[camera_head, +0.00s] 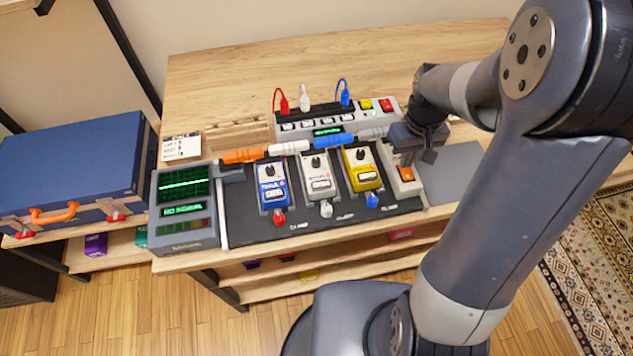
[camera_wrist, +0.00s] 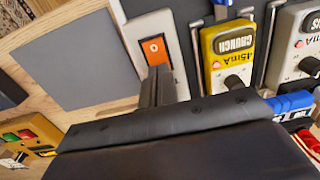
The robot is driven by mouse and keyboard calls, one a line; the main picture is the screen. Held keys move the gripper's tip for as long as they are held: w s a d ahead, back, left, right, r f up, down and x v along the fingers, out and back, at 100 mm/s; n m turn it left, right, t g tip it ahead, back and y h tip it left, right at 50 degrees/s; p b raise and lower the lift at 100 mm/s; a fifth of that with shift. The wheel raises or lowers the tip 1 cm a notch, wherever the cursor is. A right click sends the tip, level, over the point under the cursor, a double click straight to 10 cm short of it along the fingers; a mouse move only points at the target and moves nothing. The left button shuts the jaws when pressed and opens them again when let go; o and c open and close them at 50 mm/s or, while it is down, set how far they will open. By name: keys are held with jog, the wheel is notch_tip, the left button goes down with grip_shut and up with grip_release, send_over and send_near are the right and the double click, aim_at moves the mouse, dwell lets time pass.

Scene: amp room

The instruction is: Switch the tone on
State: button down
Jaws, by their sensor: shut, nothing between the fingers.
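An orange rocker switch (camera_head: 405,174) sits on a pale box (camera_head: 411,188) at the right end of the black pedal board (camera_head: 325,222). Blue (camera_head: 271,185), white (camera_head: 319,177) and yellow (camera_head: 362,170) pedals stand in a row on the board. A meter box (camera_head: 184,207) at the left shows a flat green line and "NO SIGNAL". My gripper (camera_head: 430,155) is shut and empty, just right of and behind the switch. In the wrist view its fingers (camera_wrist: 157,82) point at the lower end of the orange switch (camera_wrist: 154,48); I cannot tell whether they touch.
A grey unit (camera_head: 325,130) with red, white and blue plugs stands behind the pedals. Orange, white, blue and grey cable plugs lie between them. A grey mat (camera_head: 452,176) lies to the right. A blue case (camera_head: 75,165) is at the left. The back of the table is clear.

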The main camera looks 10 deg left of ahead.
jog(key=shift+f, duration=0.4)
jog(key=shift+r, duration=0.15)
notch_tip(320, 180, up, 7)
jog(key=p, duration=0.5)
jog(key=shift+f, duration=0.2)
dwell(0.3)
notch_tip(320, 180, down, 7)
jog(key=b, duration=0.5)
jog(key=shift+r, duration=0.1)
jog(key=shift+r, duration=0.1)
